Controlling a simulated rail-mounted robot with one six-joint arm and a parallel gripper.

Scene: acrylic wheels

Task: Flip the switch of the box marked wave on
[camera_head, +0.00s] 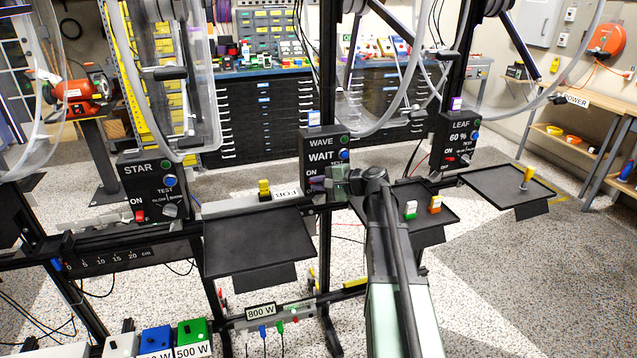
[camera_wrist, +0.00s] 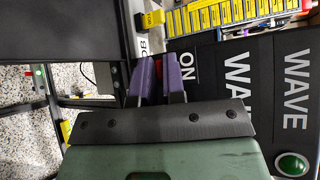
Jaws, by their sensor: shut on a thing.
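The black box marked WAVE (camera_head: 306,143) stands in the middle of the head view, with WAIT below its name. In the wrist view the box (camera_wrist: 262,75) appears turned sideways, with ON lettering near my fingers. My gripper (camera_head: 318,184) is at the lower front of this box, its purple fingers (camera_wrist: 160,78) beside the ON lettering. A small red piece, apparently the switch (camera_wrist: 159,70), shows between the fingers, which are closed on it. The fingers hide most of it, so its position cannot be told. A green button (camera_wrist: 292,163) is on the box.
The STAR box (camera_head: 140,170) with a red switch stands left, and the LEAF box (camera_head: 460,135) right. Black trays (camera_head: 258,240) extend in front of the boxes, one (camera_head: 455,215) holding small coloured blocks. Large clear wheels hang above.

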